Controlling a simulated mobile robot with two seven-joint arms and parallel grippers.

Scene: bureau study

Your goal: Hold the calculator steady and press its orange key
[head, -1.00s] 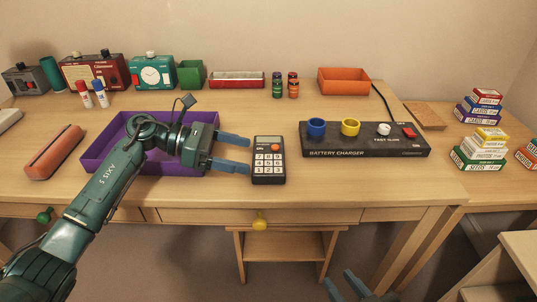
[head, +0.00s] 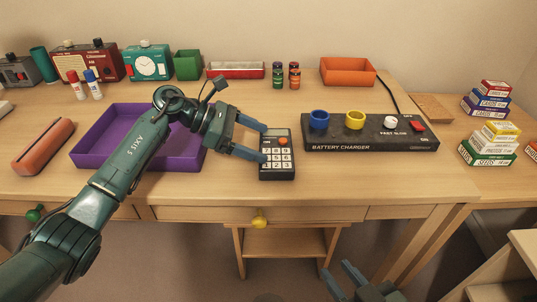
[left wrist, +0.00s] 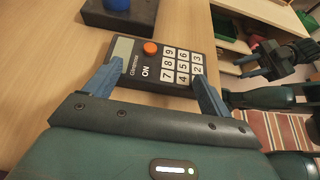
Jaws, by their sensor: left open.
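The dark calculator (head: 290,170) lies on the desk between the purple tray and the battery charger. Its white number keys and round orange key (head: 283,141) are visible. My left gripper (head: 264,142) is open at the calculator's left edge, with its blue fingertips reaching to that edge. In the left wrist view, the calculator (left wrist: 135,80) lies just beyond and between the open fingers, with the orange key (left wrist: 150,48) clear; whether they touch it cannot be told. My right gripper (head: 342,278) is low at the bottom, in front of the desk, its fingers apart and empty.
The black battery charger (head: 370,148) with blue and yellow rings stands close to the calculator's right. The purple tray (head: 95,160) lies under my left arm. An orange case (head: 45,147) is further left. Boxes and radios line the back. The desk in front of the calculator is clear.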

